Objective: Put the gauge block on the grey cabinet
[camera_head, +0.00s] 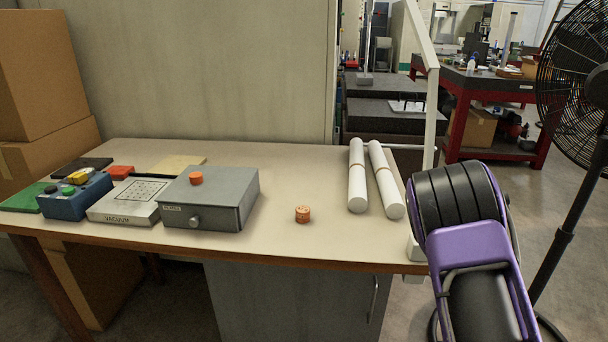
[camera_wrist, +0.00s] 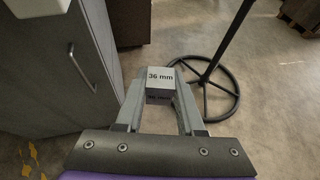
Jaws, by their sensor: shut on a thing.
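The gauge block (camera_wrist: 161,77) is a small grey block marked "36 mm". My gripper (camera_wrist: 160,97) is shut on it in the wrist view, held above the floor beside a grey cabinet (camera_wrist: 50,70) with a bar handle. In the head view this cabinet (camera_head: 285,305) stands under the table, its top hidden by the tabletop. A smaller grey metal box (camera_head: 232,205) with a round knob sits on the table; an orange round piece (camera_head: 196,178) lies on its top. My gripper and the block are not visible in the head view, where my arm shows at the right.
The table (camera_head: 285,165) also holds an orange ribbed cylinder (camera_head: 303,214), two white rolls (camera_head: 357,176), a white vacuum plate (camera_head: 125,214) and a blue button box (camera_head: 75,197). A black fan (camera_head: 575,75) stands at right.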

